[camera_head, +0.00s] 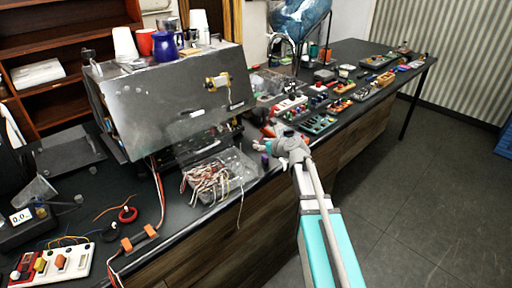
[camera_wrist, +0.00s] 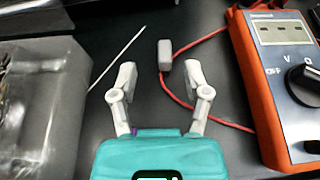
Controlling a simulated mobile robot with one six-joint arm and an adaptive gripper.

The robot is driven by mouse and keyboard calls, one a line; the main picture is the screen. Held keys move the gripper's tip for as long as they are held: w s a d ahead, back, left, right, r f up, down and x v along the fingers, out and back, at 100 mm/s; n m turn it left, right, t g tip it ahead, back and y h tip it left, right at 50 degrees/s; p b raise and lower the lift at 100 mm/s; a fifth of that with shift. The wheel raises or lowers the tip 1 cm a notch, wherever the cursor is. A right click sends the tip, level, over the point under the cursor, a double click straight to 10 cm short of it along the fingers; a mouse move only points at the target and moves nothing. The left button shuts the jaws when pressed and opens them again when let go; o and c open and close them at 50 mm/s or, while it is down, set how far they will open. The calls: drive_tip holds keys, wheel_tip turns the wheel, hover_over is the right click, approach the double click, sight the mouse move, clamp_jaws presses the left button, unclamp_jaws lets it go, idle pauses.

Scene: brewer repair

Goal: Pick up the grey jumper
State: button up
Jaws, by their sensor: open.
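The grey jumper (camera_wrist: 165,55) looks like a small upright-lying grey block on the dark bench top in the wrist view. It lies just beyond my fingertips, near the middle of the gap between them. A red cable runs right by it; I cannot tell whether they are joined. My gripper (camera_wrist: 161,76) is open and empty, its two grey fingers spread apart. In the head view my gripper (camera_head: 266,147) is over the bench's front edge, right of the metal brewer. The jumper cannot be made out in the head view.
An orange multimeter (camera_wrist: 270,85) lies close on the right in the wrist view. A clear grey tray (camera_wrist: 52,110) stands close on the left, and a thin pale rod (camera_wrist: 118,57) lies beside it. The brewer (camera_head: 175,100) and a wire-filled tray (camera_head: 243,168) stand left of my gripper.

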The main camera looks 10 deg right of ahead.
sight(256, 141)
drive_tip(key=x, duration=0.2)
drive_tip(key=b+x, duration=0.1)
drive_tip(key=x, duration=0.1)
drive_tip(key=shift+w+d, duration=0.2)
drive_tip(key=shift+w, duration=0.05)
drive_tip(key=shift+w+a+f+b, duration=0.1)
drive_tip(key=shift+w+a+b, duration=0.25)
drive_tip(key=shift+w, duration=0.05)
clamp_jaws()
